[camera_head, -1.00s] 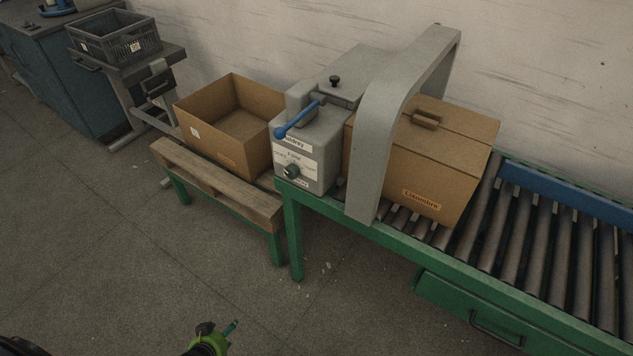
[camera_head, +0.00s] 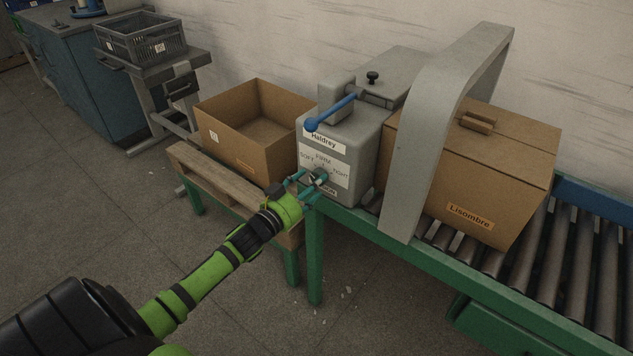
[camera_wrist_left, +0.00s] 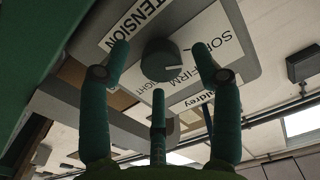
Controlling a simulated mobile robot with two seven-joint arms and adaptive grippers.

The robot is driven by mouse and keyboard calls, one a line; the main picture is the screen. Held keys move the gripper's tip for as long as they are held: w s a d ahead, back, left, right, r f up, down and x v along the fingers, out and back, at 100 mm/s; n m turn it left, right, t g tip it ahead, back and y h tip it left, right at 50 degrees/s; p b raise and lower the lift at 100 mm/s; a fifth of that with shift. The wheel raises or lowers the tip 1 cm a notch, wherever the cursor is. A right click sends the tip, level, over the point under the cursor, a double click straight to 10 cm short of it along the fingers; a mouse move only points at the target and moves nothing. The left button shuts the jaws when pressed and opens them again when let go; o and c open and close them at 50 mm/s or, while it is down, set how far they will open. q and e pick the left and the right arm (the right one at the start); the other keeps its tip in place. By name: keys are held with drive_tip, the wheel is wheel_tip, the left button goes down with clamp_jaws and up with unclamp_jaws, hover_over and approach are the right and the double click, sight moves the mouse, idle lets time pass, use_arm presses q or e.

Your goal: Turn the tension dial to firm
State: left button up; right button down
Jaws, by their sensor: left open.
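The dark green tension dial (camera_head: 320,177) sits on the front of the grey machine head (camera_head: 352,150). Its label reads SOFT, FIRM and TIGHT. In the left wrist view the round dial (camera_wrist_left: 160,61) has a pale mark on its right side, towards the SOFT and FIRM lettering; its exact setting is hard to read. My left gripper (camera_head: 305,186) is open in front of the dial. In the wrist view its fingers stand spread around the dial, one on each side and one below; I cannot tell whether any touches it. My right gripper is not in view.
A blue-handled lever (camera_head: 330,113) sticks out above the dial. An open cardboard box (camera_head: 235,140) stands on a wooden-topped stand (camera_head: 210,180) at left. A closed Lisombre box (camera_head: 500,185) sits under the grey arch (camera_head: 422,140) on the roller conveyor (camera_head: 535,250).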

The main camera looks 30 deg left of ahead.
use_arm(q)
drive_tip(key=shift+w+d, duration=0.1)
drive_tip(key=shift+w, duration=0.8)
drive_tip(key=c, duration=1.1)
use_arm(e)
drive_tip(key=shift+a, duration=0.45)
